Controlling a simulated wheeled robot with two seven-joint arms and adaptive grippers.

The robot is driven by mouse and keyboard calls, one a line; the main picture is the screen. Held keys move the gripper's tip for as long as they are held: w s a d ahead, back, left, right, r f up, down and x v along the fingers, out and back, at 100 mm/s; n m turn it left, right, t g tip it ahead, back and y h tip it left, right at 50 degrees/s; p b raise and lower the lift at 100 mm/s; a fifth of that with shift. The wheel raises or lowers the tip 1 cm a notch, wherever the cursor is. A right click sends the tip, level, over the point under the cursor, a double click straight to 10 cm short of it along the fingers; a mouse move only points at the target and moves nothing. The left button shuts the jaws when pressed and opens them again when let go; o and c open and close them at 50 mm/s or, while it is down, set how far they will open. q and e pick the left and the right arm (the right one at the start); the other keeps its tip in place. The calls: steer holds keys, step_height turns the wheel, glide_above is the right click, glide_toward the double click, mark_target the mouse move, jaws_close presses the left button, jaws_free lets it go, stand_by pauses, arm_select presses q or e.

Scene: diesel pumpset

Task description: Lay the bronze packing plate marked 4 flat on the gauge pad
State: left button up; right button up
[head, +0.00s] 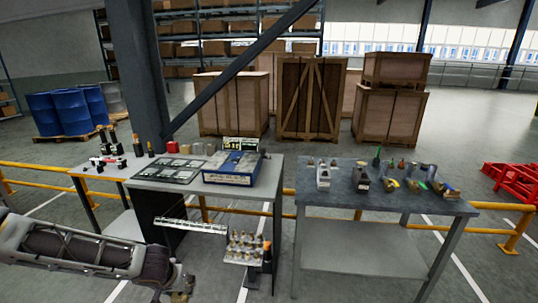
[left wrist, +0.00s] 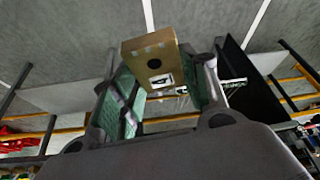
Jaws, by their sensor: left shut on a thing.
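My left gripper (head: 180,286) is low at the bottom of the head view, in front of the grey table. In the left wrist view the left gripper (left wrist: 165,90) is shut on a bronze plate (left wrist: 150,50). The plate has a dark round hole or spot and a small white label whose mark is too small to read. In the head view only a small bronze patch shows at the gripper. A blue-and-grey unit (head: 232,168) with a display stands on the grey table; I cannot tell whether the gauge pad is on it. My right gripper is out of view.
Flat dark trays (head: 168,170) lie on the grey table (head: 268,172). A rack of small parts (head: 245,246) and a pale strip (head: 190,226) are at its front, near my left arm. A darker bench (head: 420,207) with several tools stands right, beyond a floor gap.

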arm_select(q)
steer(key=a+r+n, duration=0.2)
steer(key=a+r, duration=0.2)
steer(key=a, duration=1)
steer(key=s+a+f+n+y, duration=0.1)
steer(key=s+a, duration=0.4)
steer(key=a, duration=0.6)
steer(key=shift+f+n, duration=0.3)
steer(key=shift+f, duration=0.4)
stand_by(0.7)
steer(key=shift+s+a+f, duration=0.1)
steer(key=shift+a+f, duration=0.05)
